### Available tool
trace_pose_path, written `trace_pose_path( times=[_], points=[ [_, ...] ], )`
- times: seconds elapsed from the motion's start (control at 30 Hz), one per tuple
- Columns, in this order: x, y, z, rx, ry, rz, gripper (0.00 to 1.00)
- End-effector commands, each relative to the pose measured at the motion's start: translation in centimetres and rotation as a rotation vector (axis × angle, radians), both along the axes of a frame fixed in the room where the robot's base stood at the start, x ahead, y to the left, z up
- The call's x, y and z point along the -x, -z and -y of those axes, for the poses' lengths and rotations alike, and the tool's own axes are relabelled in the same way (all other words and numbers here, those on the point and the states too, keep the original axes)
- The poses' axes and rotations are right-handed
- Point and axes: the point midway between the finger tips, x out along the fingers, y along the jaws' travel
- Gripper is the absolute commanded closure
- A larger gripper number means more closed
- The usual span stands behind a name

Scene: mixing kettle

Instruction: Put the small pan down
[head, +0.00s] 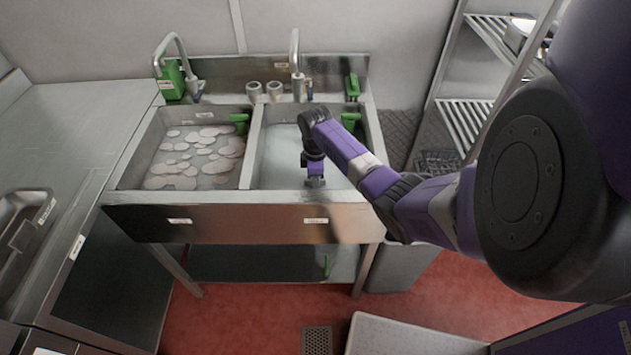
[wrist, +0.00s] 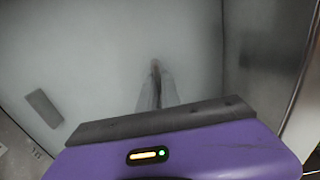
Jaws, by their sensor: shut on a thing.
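My gripper (head: 315,181) hangs down over the right sink basin, close to its front wall. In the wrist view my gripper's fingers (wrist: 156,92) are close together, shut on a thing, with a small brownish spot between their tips. I take it to be the small pan, but its body cannot be made out in either view. My arm and gripper hide part of the basin. The right sink basin (head: 276,160) has a pale grey floor.
The left sink basin (head: 200,118) holds several pale round patches. Two taps (head: 295,67) and two small cups (head: 254,91) stand along the back ledge. Green-handled items (head: 352,87) sit near the right rim. A counter (head: 75,130) lies to the left, and a wire shelf (head: 470,120) stands at right.

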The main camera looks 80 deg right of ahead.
Motion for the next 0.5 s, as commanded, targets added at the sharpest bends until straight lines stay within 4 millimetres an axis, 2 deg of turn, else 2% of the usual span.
trace_pose_path(
  times=[0.2,0.23,0.33,0.5],
  points=[
    [-0.06,0.22,0.08,0.002,0.0,0.002,1.0],
    [-0.02,0.27,-0.01,0.0,0.0,0.0,0.89],
    [-0.01,0.23,-0.01,0.0,0.0,0.0,0.71],
    [0.0,0.22,-0.01,0.0,0.0,0.0,0.71]
  ],
)
